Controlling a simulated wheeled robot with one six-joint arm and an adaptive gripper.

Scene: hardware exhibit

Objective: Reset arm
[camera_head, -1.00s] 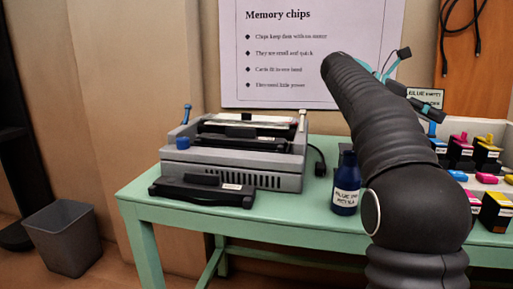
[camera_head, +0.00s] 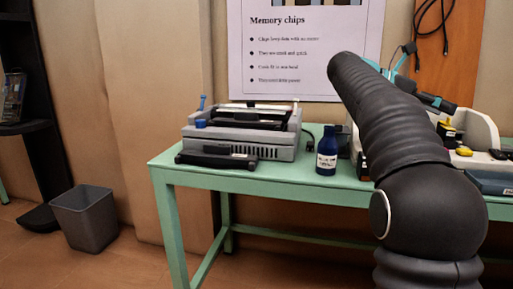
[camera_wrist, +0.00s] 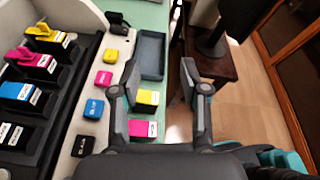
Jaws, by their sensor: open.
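My black, ribbed arm rises on the right in the head view and bends away over the green table. My gripper (camera_wrist: 162,75) shows in the wrist view with its two dark fingers spread wide and nothing held between them. A yellow cartridge (camera_wrist: 148,97) and a magenta cartridge (camera_wrist: 142,128) lie below, near the left finger, and look apart from it. In the head view the gripper end is largely hidden behind my arm; only teal and dark parts show.
The green table (camera_head: 255,182) bears a grey printer (camera_head: 245,137), a black cartridge unit (camera_head: 215,157) and a blue ink bottle (camera_head: 326,150). More coloured cartridges (camera_wrist: 40,62) and a blue-grey tray (camera_wrist: 152,54) show in the wrist view. A bin (camera_head: 85,218) stands left on open floor.

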